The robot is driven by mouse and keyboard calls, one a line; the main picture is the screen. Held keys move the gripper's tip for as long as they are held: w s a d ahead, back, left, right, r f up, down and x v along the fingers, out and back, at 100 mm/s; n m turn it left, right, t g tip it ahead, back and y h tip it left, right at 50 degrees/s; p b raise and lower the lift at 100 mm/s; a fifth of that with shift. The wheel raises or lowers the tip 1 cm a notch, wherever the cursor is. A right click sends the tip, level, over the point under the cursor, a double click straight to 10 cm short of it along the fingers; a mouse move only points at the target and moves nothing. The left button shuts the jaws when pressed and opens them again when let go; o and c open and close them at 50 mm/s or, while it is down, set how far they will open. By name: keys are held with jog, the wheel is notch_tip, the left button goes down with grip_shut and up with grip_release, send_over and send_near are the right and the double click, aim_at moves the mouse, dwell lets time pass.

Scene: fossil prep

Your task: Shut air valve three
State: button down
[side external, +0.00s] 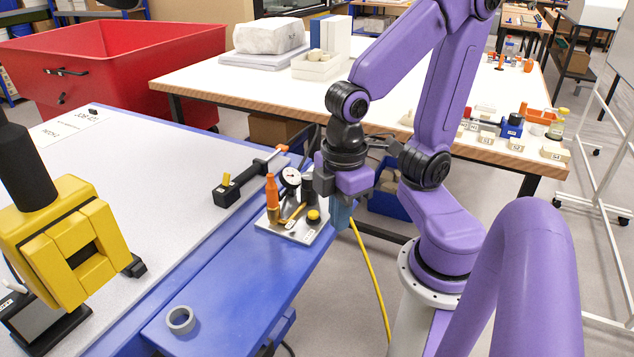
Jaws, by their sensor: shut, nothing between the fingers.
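A metal plate (301,238) on the blue bench carries an air fitting set. It has a round white gauge (290,178), an orange cylinder (271,190) with a brass-coloured base, a yellow lever (297,211) and a yellow-topped black knob (314,216). I cannot read any number marking valve three, or tell which part it is. My gripper (341,222) is at the right edge of this plate, pointing down. It is shut and empty, just right of the yellow-topped knob. Whether it touches anything is unclear. My gripper's body hides part of the plate's back right.
A black bar tool (238,187) with a yellow tab lies behind the plate. A grey tape roll (181,319) sits on the blue front ledge. A yellow-and-black machine (62,240) stands at left. A yellow hose (371,280) hangs beside the bench. The grey bench top's middle is clear.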

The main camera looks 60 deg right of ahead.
jog(key=w+d+m, duration=0.2)
jog(key=w+d, duration=0.1)
jog(key=w, duration=0.3)
jog(key=w+d+r+m+g+h, duration=0.1)
jog(key=w+d+m, duration=0.1)
jog(key=w, duration=0.4)
jog(key=w+d+m+g, duration=0.1)
jog(key=w+d+m, duration=0.1)
jog(key=w+d, duration=0.2)
jog(key=shift+w+d+r, duration=0.1)
jog(key=shift+w+r, duration=0.1)
jog(key=shift+w, duration=0.55)
jog(key=shift+w+r, duration=0.2)
jog(key=shift+w, duration=0.55)
jog(key=w+d+f+m+g, duration=0.1)
jog(key=w+d+m, duration=0.1)
jog(key=d, duration=0.9)
jog(key=w+d+f+m+g+y, duration=0.1)
jog(key=d+m, duration=0.3)
jog(key=d, duration=0.7)
jog(key=shift+w+d+g, duration=0.15)
jog(key=shift+w+g, duration=0.15)
jog(key=shift+w, duration=0.45)
jog(key=x, duration=0.9)
jog(key=shift+s+f, duration=0.2)
jog(key=shift+f, duration=0.15)
jog(key=shift+s+f, duration=0.1)
jog(key=shift+s, duration=1.9)
